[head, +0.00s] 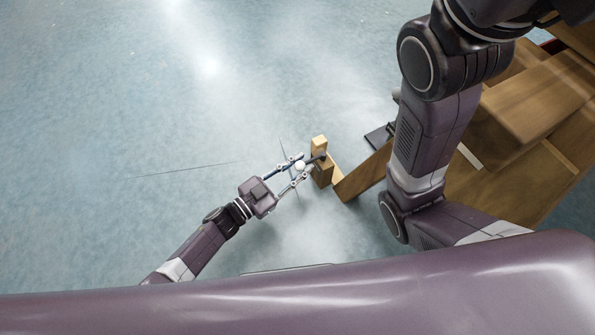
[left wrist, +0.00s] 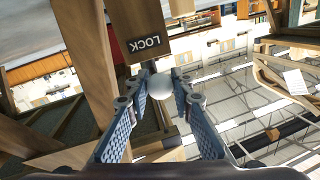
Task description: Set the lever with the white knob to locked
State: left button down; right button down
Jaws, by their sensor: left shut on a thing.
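The white knob (head: 299,166) of the lever sits between the fingertips of my left gripper (head: 302,167), beside a wooden post (head: 321,172). In the left wrist view, the round white knob (left wrist: 160,88) lies between the two fingers of my left gripper (left wrist: 161,80), which is shut on it. Above it in that view is a wooden block with a dark label (left wrist: 146,43) reading LOCK, upside down. The lever's rod is mostly hidden, so I cannot tell its setting. My right gripper is out of view; only the right arm shows.
Wooden beams and panels (head: 530,105) fill the right side of the head view, partly behind my right arm. A slanted wooden board (head: 364,173) stands close to the post. The bluish floor (head: 130,110) to the left is open.

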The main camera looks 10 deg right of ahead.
pick_arm(q)
jog(key=shift+s+f, duration=0.1)
dwell(0.3)
jog(key=c, duration=1.7)
grip_release()
jog(key=shift+o, duration=0.2)
jog(key=v, duration=1.2)
